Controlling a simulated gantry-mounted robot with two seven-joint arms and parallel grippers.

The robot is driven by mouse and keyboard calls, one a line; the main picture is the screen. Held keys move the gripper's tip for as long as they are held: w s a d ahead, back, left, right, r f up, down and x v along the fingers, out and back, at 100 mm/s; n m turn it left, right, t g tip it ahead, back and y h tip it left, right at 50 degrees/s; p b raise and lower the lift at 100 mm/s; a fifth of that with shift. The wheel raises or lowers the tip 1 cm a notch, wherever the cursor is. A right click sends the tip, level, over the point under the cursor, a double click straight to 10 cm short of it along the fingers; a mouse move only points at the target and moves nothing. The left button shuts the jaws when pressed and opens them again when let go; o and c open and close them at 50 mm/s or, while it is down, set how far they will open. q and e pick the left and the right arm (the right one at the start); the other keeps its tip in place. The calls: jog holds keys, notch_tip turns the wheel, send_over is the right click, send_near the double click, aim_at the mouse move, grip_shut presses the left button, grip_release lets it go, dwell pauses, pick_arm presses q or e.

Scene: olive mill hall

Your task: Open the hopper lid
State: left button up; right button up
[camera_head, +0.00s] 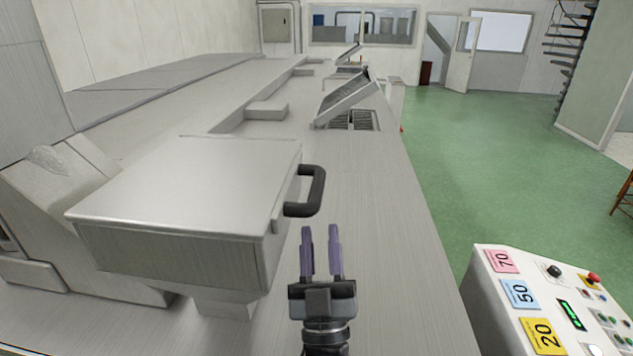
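The hopper lid (195,178) is a flat brushed-metal top on a box-shaped metal hopper (170,257) at left centre. It lies flat and looks closed. A black bar handle (317,190) sticks out from its right side. My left gripper (321,232) comes in from the bottom, with its two purple-grey fingers pointing away from me and a gap between them. It is open and empty. Its fingertips are a little nearer to me than the handle and appear apart from it. My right gripper is not in view.
A control panel (540,300) with buttons and coloured number labels 70, 50 and 20 stands at the lower right. Farther along the metal machine, a tilted lid (347,97) stands over a dark grate (352,120). The green floor (470,150) at right is mostly clear.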

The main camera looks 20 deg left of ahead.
aim_at(317, 190)
pick_arm(q)
jog(key=p+x, duration=0.3)
jog(key=x, duration=0.4)
jog(key=shift+w+r, duration=0.15)
jog(key=shift+r, duration=0.15)
jog(key=shift+w+a+r, duration=0.25)
jog(key=shift+w, duration=0.1)
jog(key=shift+c, duration=0.3)
grip_shut()
